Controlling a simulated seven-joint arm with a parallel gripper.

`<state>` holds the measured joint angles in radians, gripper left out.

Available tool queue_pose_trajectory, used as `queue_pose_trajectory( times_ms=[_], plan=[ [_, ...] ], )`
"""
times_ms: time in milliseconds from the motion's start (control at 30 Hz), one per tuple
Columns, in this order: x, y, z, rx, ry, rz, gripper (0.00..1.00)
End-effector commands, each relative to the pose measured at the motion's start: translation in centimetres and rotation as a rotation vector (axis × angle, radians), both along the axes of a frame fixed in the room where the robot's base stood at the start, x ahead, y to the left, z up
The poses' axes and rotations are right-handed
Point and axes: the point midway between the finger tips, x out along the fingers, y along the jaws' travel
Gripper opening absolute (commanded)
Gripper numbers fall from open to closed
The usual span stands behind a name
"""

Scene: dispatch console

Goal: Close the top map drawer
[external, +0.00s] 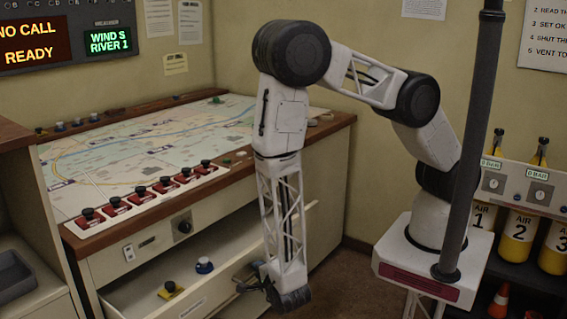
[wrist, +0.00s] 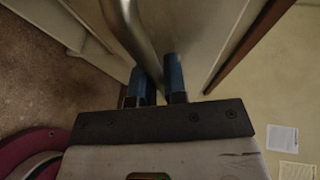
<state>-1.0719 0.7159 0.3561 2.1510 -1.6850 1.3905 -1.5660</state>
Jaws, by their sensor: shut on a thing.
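The map drawer (external: 207,292) stands pulled out from the cream console, below the panel with a dark knob. Its inside shows, with a yellow item (external: 171,290) and a blue-and-white item (external: 204,265) in it. My gripper (external: 244,281) is low at the drawer's front. In the wrist view, the two blue fingers of my gripper (wrist: 155,82) are shut on a metal bar handle (wrist: 130,28). In the external view my wrist hides part of the drawer front and the handle.
The sloped map table (external: 150,140) with a row of red switches (external: 142,195) lies above the drawer. A dark upright pole (external: 472,130) stands in front of my base at the right. Yellow air cylinders (external: 515,240) stand further right. Carpet shows below the console.

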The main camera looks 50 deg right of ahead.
Motion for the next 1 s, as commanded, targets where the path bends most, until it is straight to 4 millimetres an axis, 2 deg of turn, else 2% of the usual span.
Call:
queue_pose_trajectory(
  times_ms=[700, 833, 1000],
  plan=[
    [15.3, -0.1, 0.0, 0.001, -0.001, -0.002, 0.00],
    [17.5, 0.0, 0.0, 0.003, -0.001, -0.002, 0.00],
    [19.4, 0.0, 0.0, 0.001, 0.000, 0.000, 0.00]
  ],
)
